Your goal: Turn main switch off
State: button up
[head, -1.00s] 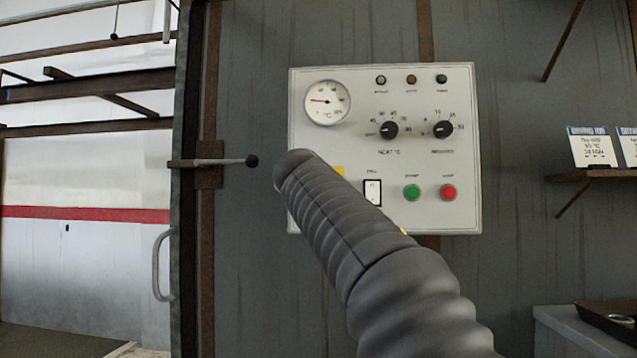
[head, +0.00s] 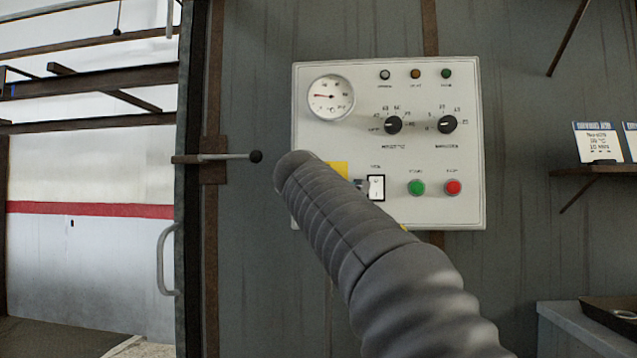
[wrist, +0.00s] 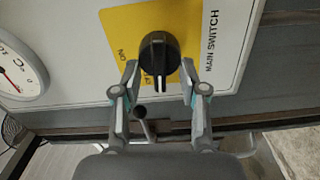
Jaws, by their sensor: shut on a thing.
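The main switch is a black rotary knob (wrist: 159,54) on a yellow plate (wrist: 125,20) labelled MAIN SWITCH in the wrist view. Its grip bar points down in that picture, and part of the lettering beside it is hidden. My gripper (wrist: 160,68) has one finger on each side of the knob and is shut on it. In the head view my dark ribbed arm hides the knob. Only a corner of the yellow plate (head: 338,169) shows there, at the lower left of the pale control panel (head: 440,90).
The panel also carries a round gauge (head: 331,97), two black dials, a white rocker switch (head: 377,188), a green button (head: 416,188) and a red button (head: 453,187). A lever with a black ball (head: 256,157) sticks out left of the panel. A small shelf (head: 590,170) is at right.

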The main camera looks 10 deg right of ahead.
jog(key=shift+n, duration=0.6)
jog(key=o, duration=1.1)
jog(key=shift+s+a, duration=0.1)
jog(key=v, duration=1.1)
jog(key=shift+s+a, duration=0.1)
jog(key=shift+s, duration=0.25)
